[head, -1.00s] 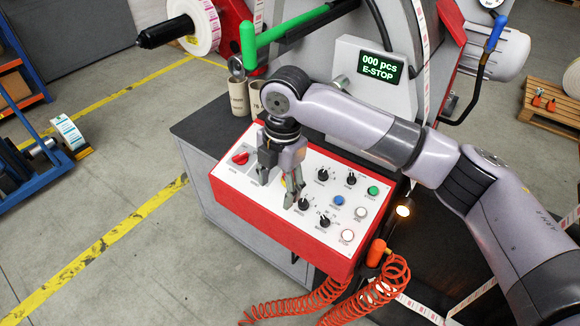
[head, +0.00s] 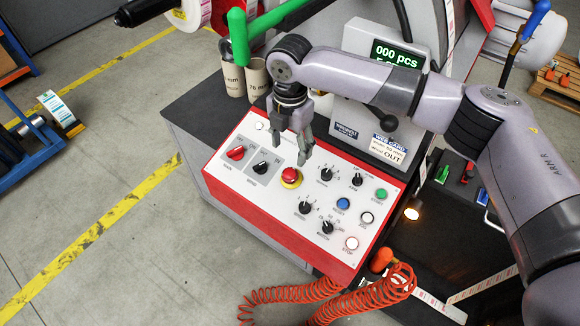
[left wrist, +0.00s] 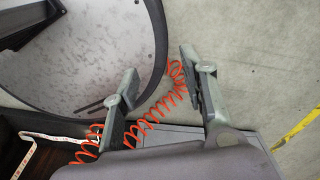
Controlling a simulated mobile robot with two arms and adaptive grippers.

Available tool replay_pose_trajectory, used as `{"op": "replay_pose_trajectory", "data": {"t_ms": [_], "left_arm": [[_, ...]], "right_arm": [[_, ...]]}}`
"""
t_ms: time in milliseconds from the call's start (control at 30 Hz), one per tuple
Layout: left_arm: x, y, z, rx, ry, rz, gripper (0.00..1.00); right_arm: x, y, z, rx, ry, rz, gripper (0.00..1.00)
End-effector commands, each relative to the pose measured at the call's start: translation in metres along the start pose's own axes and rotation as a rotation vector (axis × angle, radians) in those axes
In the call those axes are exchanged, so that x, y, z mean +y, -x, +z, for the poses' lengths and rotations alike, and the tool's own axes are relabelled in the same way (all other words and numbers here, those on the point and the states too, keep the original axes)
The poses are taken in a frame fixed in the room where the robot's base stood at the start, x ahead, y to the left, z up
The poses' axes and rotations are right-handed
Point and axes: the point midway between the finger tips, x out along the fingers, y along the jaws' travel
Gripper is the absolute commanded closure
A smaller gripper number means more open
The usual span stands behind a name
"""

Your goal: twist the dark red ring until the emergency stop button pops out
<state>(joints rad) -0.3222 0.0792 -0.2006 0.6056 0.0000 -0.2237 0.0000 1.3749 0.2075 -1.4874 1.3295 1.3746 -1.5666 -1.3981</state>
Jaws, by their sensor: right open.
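The emergency stop button (head: 291,174) is a red knob on a yellow base, in the middle of the white-topped red control panel (head: 325,264). At this size I cannot tell its dark red ring from the cap, or whether the cap is popped out. My right gripper (head: 291,150) is open and empty, fingers pointing down. In the picture it is just above the button, with clear space between them. My left gripper shows only in the left wrist view (left wrist: 159,84), open with nothing between its fingers, away from the panel.
A red rotary switch (head: 236,153) and a black one (head: 263,167) sit left of the button. Several black knobs and coloured buttons lie right. An orange coiled hose (head: 290,294) hangs below the panel. Cardboard tubes (head: 258,80) stand behind. A display (head: 398,53) reads "000 pcs"; my arm covers its lower line.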

Motion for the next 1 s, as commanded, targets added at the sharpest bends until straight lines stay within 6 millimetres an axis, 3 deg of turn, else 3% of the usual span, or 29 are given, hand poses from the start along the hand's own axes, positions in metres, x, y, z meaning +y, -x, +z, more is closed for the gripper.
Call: {"op": "replay_pose_trajectory", "data": {"t_ms": [133, 333, 500, 900, 1000], "left_arm": [[-0.001, 0.009, -0.007, 0.01, 0.0, -0.001, 0.6], [-0.006, 0.018, -0.041, 0.06, 0.0, -0.007, 0.6], [-0.006, 0.02, -0.042, 0.061, 0.0, -0.007, 0.6], [-0.004, 0.02, -0.022, 0.032, 0.001, -0.004, 0.6], [-0.004, 0.02, -0.023, 0.032, 0.001, -0.004, 0.6]], "right_arm": [[-0.001, -0.032, -0.001, 0.002, -0.002, -0.003, 0.44], [0.0, -0.071, -0.001, 0.001, -0.001, -0.002, 0.44], [0.0, -0.093, 0.0, 0.0, -0.001, 0.0, 0.44], [0.0, -0.102, 0.0, 0.0, 0.0, 0.001, 0.44], [0.0, -0.102, 0.0, 0.0, 0.0, 0.001, 0.5]]}}
